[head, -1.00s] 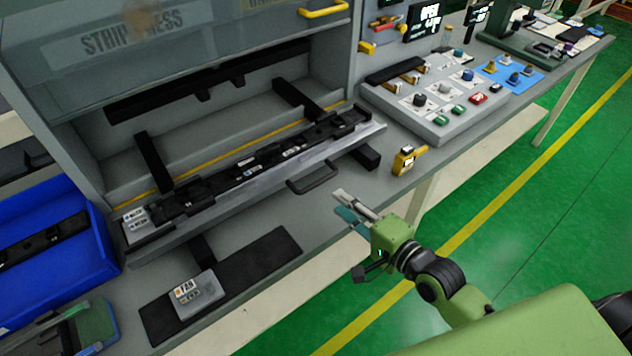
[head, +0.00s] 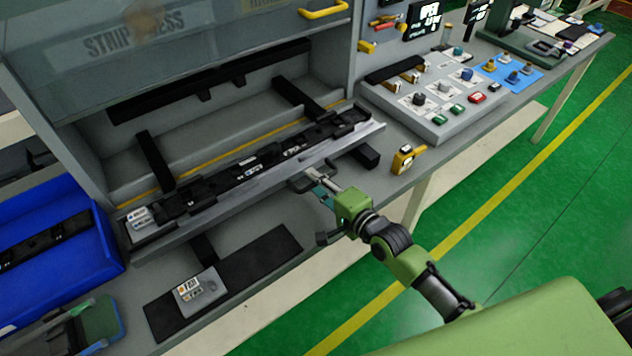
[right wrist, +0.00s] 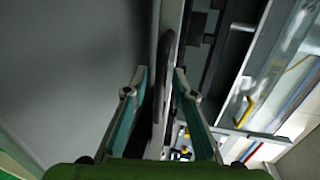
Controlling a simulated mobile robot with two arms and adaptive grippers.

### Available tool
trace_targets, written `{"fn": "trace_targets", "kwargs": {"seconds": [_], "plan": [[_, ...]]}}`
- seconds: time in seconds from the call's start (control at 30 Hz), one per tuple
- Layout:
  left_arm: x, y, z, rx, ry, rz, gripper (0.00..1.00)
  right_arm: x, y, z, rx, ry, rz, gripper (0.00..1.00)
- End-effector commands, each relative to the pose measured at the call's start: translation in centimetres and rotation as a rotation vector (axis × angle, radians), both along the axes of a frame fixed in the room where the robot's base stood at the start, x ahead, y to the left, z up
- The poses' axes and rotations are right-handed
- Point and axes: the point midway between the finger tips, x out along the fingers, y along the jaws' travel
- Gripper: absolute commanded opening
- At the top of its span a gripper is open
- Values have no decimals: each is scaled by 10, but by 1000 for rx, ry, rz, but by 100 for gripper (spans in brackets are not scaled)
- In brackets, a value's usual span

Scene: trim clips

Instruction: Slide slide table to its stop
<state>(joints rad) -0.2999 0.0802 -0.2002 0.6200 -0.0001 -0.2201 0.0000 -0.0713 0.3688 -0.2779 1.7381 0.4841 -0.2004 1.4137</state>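The slide table (head: 262,185) is a long grey tray with a black strip part lying along it. It sits at the front of the press opening, a dark handle (head: 298,184) on its front edge. My right gripper (head: 316,184) is at the handle's right part, partly covering it. In the right wrist view my right gripper (right wrist: 160,72) is open, its two teal-padded fingers apart. The dark handle bar (right wrist: 167,45) shows between and ahead of the fingertips; I cannot tell whether either finger touches it.
A yellow device (head: 405,158) stands on the bench right of the handle, near a button panel (head: 440,125). A black mat (head: 255,262) with a small labelled box (head: 196,290) lies in front. A blue bin (head: 105,240) stands at left.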

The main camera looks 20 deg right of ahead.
Motion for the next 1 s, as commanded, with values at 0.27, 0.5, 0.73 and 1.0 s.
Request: {"fn": "trace_targets", "kwargs": {"seconds": [0.27, 0.5, 0.73, 1.0], "plan": [[0, 0, 0, 0, 0, 0, 26, 0, 0, 0, 0, 0, 0, 0], [0, 0, -1, 0, 0, 0, 26, 4, 1, 0, 0, -1, 0, 0], [0, 0, -9, 0, 0, 0, 26, 32, 11, 1, 2, -7, -1, 0], [0, 0, -32, 0, 0, 0, 26, 97, 35, 0, 5, -9, 0, 0]]}}
